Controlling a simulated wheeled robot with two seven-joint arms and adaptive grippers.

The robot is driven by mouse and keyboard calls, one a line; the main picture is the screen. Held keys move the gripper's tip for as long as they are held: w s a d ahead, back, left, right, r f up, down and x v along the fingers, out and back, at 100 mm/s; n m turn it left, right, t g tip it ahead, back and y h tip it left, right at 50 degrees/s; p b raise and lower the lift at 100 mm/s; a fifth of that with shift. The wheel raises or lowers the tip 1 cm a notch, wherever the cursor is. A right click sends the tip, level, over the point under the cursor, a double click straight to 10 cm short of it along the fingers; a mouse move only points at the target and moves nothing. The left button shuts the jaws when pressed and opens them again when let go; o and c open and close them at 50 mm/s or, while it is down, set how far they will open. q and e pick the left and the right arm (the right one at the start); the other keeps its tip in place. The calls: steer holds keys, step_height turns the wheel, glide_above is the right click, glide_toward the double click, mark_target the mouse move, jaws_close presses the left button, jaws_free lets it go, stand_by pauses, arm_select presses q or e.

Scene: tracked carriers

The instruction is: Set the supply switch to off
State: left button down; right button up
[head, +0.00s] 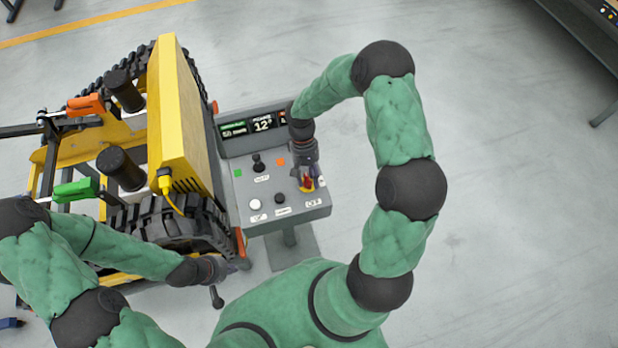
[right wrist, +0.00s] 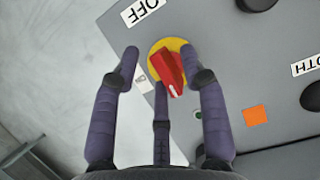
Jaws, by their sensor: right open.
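The supply switch is a red rotary handle on a yellow disc (right wrist: 166,66) at the right part of the grey control panel (head: 285,212); it also shows in the head view (head: 307,184). In the right wrist view, its white-marked end points down the picture, away from the "OFF" label (right wrist: 143,11). My right gripper (right wrist: 163,75) is open, its fingers spread around the handle with visible gaps at the sides. My left gripper (head: 222,268) is low at the left of the panel, near a black lever; its fingers are too small to read.
The panel carries a display (head: 252,127), a black joystick (head: 258,164), a white button (head: 255,204), a black knob (head: 279,198) and an orange square (right wrist: 255,115). A yellow tracked carrier (head: 170,110) stands close on the left.

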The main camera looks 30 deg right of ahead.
steer(key=v, duration=1.1)
steer(key=shift+r, duration=0.15)
